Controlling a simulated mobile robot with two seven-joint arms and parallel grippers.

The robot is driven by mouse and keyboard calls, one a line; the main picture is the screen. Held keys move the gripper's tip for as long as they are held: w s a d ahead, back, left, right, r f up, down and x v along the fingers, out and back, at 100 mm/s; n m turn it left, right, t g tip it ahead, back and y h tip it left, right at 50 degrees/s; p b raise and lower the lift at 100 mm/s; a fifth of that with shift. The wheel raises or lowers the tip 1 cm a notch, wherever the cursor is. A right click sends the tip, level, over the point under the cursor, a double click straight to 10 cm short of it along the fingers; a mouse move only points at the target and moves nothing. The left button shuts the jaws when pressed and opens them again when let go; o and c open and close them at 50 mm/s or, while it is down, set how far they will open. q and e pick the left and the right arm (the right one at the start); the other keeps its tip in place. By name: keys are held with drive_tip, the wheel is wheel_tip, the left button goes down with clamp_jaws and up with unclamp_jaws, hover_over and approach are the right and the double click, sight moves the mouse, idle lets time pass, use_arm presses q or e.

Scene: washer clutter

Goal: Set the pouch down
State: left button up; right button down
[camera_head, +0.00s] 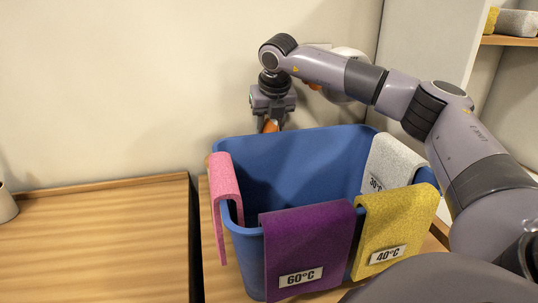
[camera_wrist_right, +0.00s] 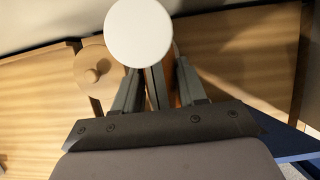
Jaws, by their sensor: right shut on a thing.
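My right gripper (camera_head: 272,106) points down behind the back rim of the blue bin (camera_head: 290,155). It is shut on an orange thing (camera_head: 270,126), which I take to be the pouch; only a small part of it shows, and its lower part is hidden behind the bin. In the right wrist view, my right gripper (camera_wrist_right: 157,88) shows with orange between its grey fingers. A white disc (camera_wrist_right: 138,33) covers the fingertips there; I cannot tell what it belongs to. Whether the pouch touches the table does not show. My left gripper is not in view.
Pink (camera_head: 227,190), purple (camera_head: 305,240), yellow (camera_head: 395,225) and grey (camera_head: 390,165) cloths hang over the bin's rim. A wooden table (camera_head: 100,235) at left has clear room. A round wooden piece with a knob (camera_wrist_right: 93,72) lies left of my fingers. A shelf (camera_head: 510,40) is at upper right.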

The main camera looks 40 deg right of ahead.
drive_tip(key=shift+r, duration=0.2)
drive_tip(key=shift+r, duration=0.65)
wheel_tip(320, 180, up, 18)
drive_tip(key=p, duration=0.1)
drive_tip(key=shift+r+p, duration=0.25)
drive_tip(key=shift+p, duration=0.05)
